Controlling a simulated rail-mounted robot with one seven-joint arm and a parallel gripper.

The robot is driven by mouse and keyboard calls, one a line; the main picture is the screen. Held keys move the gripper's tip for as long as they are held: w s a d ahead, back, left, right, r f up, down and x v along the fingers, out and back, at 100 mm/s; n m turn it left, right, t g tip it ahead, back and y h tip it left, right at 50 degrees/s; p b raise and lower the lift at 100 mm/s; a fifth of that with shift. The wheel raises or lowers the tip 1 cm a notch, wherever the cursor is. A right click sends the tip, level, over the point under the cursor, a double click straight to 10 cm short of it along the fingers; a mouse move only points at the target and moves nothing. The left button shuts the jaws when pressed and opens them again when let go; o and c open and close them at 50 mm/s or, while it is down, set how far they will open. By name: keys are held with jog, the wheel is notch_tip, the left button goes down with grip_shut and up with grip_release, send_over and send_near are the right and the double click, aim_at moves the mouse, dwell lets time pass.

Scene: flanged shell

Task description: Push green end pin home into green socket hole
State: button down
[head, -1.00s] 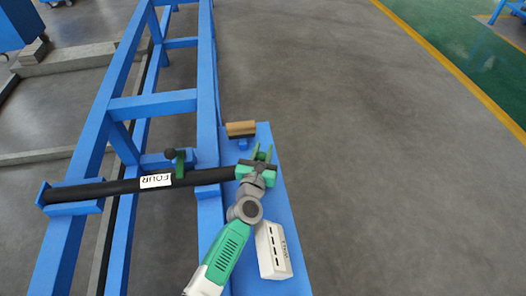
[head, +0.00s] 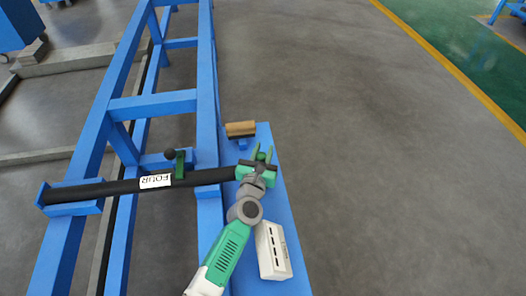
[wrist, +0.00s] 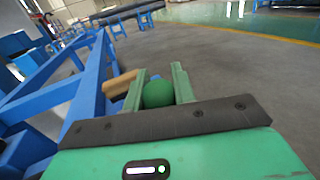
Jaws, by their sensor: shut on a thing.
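My gripper (head: 262,153) is at the right end of the black tube in the head view. In the wrist view its two green fingers (wrist: 159,78) stand on either side of a round green knob (wrist: 158,94), which I take to be the green end pin, and are shut on it. The black tube (head: 105,189), labelled FOUR, lies across the blue frame. A small green upright piece (head: 180,164) stands behind the tube beside a black ball. I cannot make out the green socket hole or how deep the pin sits.
A tan block (head: 240,129) lies on the blue shelf (head: 283,215) beyond my gripper; it also shows in the wrist view (wrist: 118,84). A white box (head: 271,250) lies beside my arm. The blue frame (head: 207,90) runs along the left. The floor to the right is clear.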

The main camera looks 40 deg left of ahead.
jog(key=shift+f, duration=0.6)
jog(key=shift+a+f+b, duration=0.1)
jog(key=shift+b, duration=0.2)
jog(key=c, duration=1.1)
grip_release()
jog(key=shift+o, duration=0.2)
jog(key=shift+f, duration=0.1)
notch_tip(320, 180, up, 10)
jog(key=p, duration=1)
jog(key=w+d+r+m+t+h+p, duration=0.1)
jog(key=w+d+r+h, duration=0.15)
jog(key=d, duration=0.45)
jog(key=w+d+r+m+h, duration=0.1)
jog(key=d+r, duration=0.2)
jog(key=d, duration=0.4)
jog(key=s+d+m+t+h+p, duration=0.1)
jog(key=s+d+m+h+p, duration=0.1)
jog(key=d, duration=1.2)
jog(key=shift+s+d+f, duration=0.15)
jog(key=shift+s, duration=0.1)
